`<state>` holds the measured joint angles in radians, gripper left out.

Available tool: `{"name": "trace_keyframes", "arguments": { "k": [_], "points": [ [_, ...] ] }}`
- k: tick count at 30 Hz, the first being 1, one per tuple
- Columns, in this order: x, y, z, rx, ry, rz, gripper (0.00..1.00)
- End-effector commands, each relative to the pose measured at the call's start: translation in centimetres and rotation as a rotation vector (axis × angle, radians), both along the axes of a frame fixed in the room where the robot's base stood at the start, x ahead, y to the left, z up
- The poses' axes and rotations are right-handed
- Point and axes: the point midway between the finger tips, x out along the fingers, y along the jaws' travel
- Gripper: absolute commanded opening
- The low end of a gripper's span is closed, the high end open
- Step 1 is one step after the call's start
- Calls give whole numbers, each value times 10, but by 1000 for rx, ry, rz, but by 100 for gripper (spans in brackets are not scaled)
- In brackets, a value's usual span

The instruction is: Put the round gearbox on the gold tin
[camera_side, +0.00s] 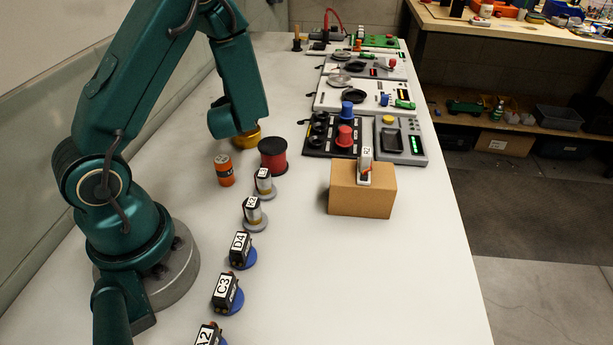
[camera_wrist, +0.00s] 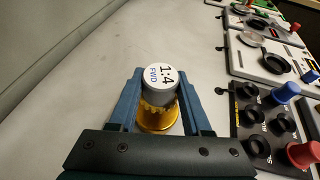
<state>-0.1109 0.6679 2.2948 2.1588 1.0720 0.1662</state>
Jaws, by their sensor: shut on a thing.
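The round gearbox (camera_wrist: 160,78), a grey cylinder with a white cap marked "1:4 FWD", sits between the fingers of my gripper (camera_wrist: 160,96) in the wrist view. My gripper is shut on it. The gold tin (camera_wrist: 157,122) shows right below the gearbox in that view. In the side view the gold tin (camera_side: 246,141) stands on the bench under the end of my arm, which hides the gearbox and the fingers. I cannot tell whether the gearbox touches the tin.
Several labelled servos line the bench toward the front. A cardboard box (camera_side: 361,195) bears another labelled unit. Control panels (camera_side: 365,95) fill the right side.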

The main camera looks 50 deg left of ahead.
Motion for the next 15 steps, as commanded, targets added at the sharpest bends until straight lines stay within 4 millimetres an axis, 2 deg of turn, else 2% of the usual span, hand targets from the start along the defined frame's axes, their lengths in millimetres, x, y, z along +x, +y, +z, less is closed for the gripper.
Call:
{"name": "trace_keyframes", "arguments": {
  "k": [6, 15],
  "points": [
    [0, 0, -24, 0, 5, 0, 0],
    [0, 0, -30, 1, -1, 0, 0]
  ]
}}
